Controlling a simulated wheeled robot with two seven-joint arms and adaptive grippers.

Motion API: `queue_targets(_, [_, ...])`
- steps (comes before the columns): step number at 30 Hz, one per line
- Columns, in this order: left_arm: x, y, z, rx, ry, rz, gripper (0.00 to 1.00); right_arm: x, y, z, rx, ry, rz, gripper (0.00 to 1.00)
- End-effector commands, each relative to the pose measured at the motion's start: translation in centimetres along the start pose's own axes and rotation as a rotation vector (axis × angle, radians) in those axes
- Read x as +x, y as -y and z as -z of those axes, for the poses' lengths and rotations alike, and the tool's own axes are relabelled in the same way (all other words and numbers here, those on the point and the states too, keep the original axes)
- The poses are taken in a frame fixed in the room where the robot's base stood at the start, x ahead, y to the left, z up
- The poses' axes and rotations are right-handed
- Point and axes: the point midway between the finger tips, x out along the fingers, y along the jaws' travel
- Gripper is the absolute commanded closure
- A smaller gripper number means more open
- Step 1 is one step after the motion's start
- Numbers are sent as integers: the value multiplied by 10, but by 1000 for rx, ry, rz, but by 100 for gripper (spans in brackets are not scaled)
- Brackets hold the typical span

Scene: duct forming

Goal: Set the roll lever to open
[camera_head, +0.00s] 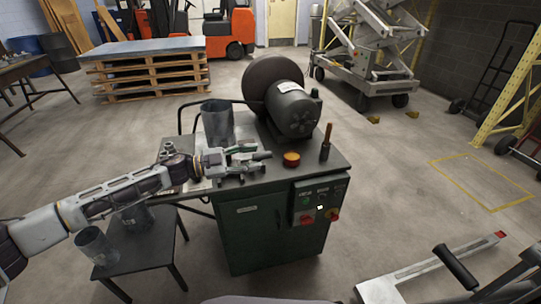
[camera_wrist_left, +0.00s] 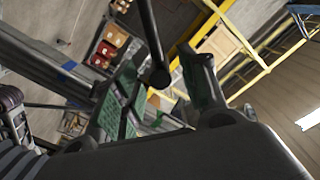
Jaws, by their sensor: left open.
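A green machine cabinet (camera_head: 270,235) stands in the middle of the head view, with a dark motor (camera_head: 292,108) on its top. An upright lever with a brown grip (camera_head: 327,138) rises from the top at the right; it may be the roll lever. My left gripper (camera_head: 258,156) is open over the left part of the top, left of this lever and apart from it. In the left wrist view, a dark rod with a rounded end (camera_wrist_left: 155,45) shows between the open fingers; I cannot tell which part it is, or whether they touch.
An orange button (camera_head: 291,159) sits between my left gripper and the upright lever. A control panel (camera_head: 320,198) is on the cabinet front. A metal cylinder (camera_head: 217,121) stands behind my gripper. A low dark table (camera_head: 140,262) with metal cylinders is at the left.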

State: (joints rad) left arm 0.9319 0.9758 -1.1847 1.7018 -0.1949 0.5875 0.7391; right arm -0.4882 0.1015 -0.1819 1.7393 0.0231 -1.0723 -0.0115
Motion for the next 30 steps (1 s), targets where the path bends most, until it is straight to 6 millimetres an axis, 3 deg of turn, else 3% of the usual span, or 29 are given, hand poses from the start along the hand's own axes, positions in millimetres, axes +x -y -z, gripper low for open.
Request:
queue_targets(15, [52, -1, 0, 0, -2, -1, 57, -15, 3, 7, -1, 2, 6, 100])
queue_targets(30, [64, 0, 0, 1, 0, 0, 57, -19, 6, 1, -1, 14, 11, 100])
